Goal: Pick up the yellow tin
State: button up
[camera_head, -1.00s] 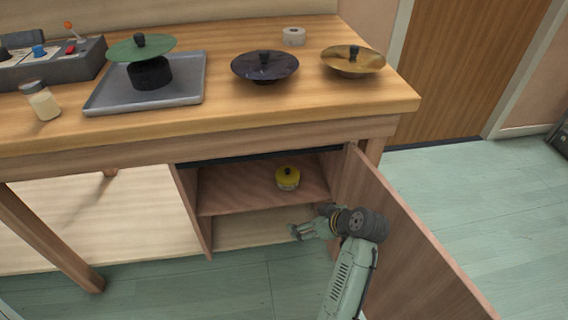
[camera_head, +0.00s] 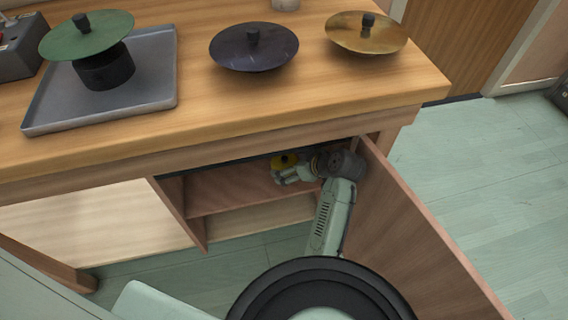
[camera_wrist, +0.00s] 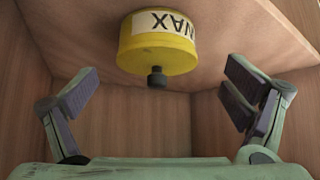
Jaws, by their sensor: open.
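The yellow tin (camera_head: 283,160) stands on the shelf inside the open cabinet under the table, partly hidden by my gripper in the head view. In the wrist view the tin (camera_wrist: 157,44) appears upside down, with a white label with dark letters and a dark knob on its lid. My gripper (camera_head: 279,178) reaches into the cabinet at the tin's near side. In the wrist view my gripper (camera_wrist: 160,98) is open and empty, its fingers to either side of the tin's knob and apart from it.
The cabinet door (camera_head: 415,235) stands open at the right of my arm. The shelf (camera_head: 225,190) is bare left of the tin. On the table are a tray (camera_head: 150,85) with a green disc (camera_head: 88,38), a dark disc (camera_head: 252,50) and a brass disc (camera_head: 366,38).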

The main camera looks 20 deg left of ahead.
aim_at(287, 163)
jog(key=x, duration=0.5)
jog(key=shift+d+p, duration=0.1)
jog(key=shift+p, duration=0.2)
jog(key=shift+c, duration=0.5)
jog(key=shift+w, duration=0.1)
jog(key=c, duration=1.7)
